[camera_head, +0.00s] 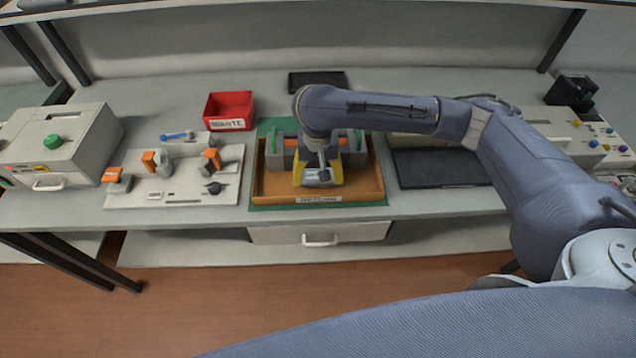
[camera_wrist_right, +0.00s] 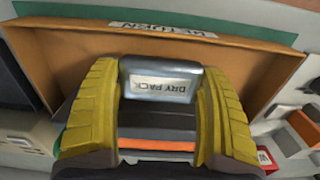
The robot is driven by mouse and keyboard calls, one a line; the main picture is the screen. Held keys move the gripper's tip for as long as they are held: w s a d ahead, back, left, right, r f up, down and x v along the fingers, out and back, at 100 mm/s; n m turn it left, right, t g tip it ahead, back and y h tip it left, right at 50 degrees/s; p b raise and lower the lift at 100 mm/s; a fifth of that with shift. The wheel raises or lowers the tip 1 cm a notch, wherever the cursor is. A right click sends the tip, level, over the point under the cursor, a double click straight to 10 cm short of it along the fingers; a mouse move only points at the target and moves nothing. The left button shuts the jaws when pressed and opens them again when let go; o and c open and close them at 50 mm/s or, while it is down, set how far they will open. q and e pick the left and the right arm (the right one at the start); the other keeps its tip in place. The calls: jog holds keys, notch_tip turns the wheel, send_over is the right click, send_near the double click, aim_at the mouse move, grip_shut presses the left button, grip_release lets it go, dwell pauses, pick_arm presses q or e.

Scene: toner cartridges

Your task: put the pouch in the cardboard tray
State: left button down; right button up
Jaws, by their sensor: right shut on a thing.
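The cardboard tray (camera_head: 262,190) is a brown open box on a green mat, with a white label on its front wall. In the right wrist view its front wall (camera_wrist_right: 60,45) shows beyond the fingers, with the label reading RETURN. My right gripper (camera_head: 318,174) has yellow fingers and is over the tray, shut on the pouch. The pouch (camera_wrist_right: 162,82) is small and grey, marked DRY PACK, and sits between the fingertips. I cannot tell whether it touches the tray floor. My left gripper is not in view.
Dark cartridges with green parts (camera_head: 277,146) lie at the back of the tray. A red bin (camera_head: 230,108) stands behind left. A white board (camera_head: 178,190) with orange parts is on the left. A black flat pad (camera_head: 435,168) lies right, beneath my right arm.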

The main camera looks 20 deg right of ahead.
aim_at(318, 184)
jog(key=shift+f, duration=1.75)
jog(key=shift+f, duration=0.2)
jog(key=o, duration=1)
jog(key=shift+o, duration=0.2)
jog(key=shift+r, duration=0.15)
notch_tip(318, 184, up, 12)
jog(key=shift+r, duration=0.1)
